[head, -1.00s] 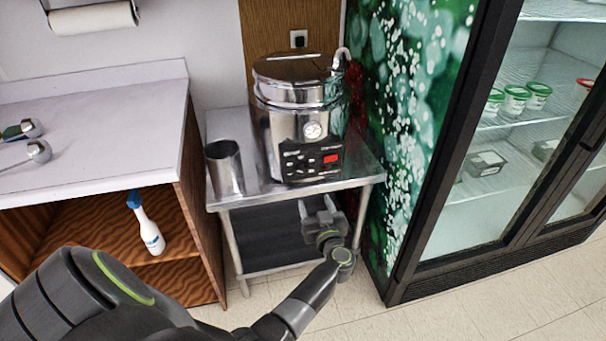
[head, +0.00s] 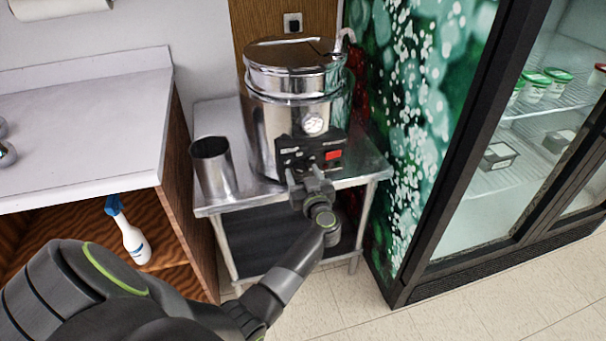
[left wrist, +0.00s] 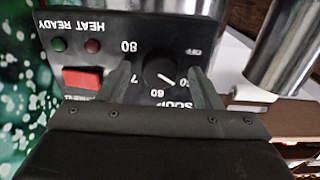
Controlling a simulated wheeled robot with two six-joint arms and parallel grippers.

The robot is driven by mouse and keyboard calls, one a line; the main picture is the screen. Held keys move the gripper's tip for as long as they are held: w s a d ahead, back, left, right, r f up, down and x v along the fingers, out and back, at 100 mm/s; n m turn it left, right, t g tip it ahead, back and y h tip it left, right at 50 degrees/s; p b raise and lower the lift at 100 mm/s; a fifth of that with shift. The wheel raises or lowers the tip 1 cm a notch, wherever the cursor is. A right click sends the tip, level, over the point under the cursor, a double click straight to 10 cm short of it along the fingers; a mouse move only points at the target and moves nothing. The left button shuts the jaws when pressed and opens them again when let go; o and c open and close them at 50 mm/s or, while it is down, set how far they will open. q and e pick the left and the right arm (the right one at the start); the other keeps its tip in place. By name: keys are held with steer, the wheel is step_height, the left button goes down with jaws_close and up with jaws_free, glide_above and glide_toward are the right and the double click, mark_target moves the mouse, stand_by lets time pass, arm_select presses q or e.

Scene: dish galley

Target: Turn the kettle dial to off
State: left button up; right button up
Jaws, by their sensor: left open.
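The steel kettle (head: 272,105) stands on a small metal table, with a black control panel (head: 324,148) low on its front. In the left wrist view the black dial (left wrist: 160,74) has a white pointer line and numbers around it, and "OFF" is printed near the panel's right edge. The pointer is not on the OFF mark. My left gripper (head: 307,178) is at the panel; in the left wrist view its open fingers (left wrist: 165,85) stand on either side of the dial. Whether they touch it I cannot tell. My right gripper is not in view.
A steel cup (head: 213,168) stands left of the kettle on the metal table (head: 365,168). A red switch (left wrist: 82,80) sits beside the dial. A counter (head: 80,125) is at left, a glass-door fridge (head: 480,190) at right.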

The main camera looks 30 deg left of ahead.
arm_select(q)
steer(key=shift+c, duration=0.5)
steer(key=c, duration=0.9)
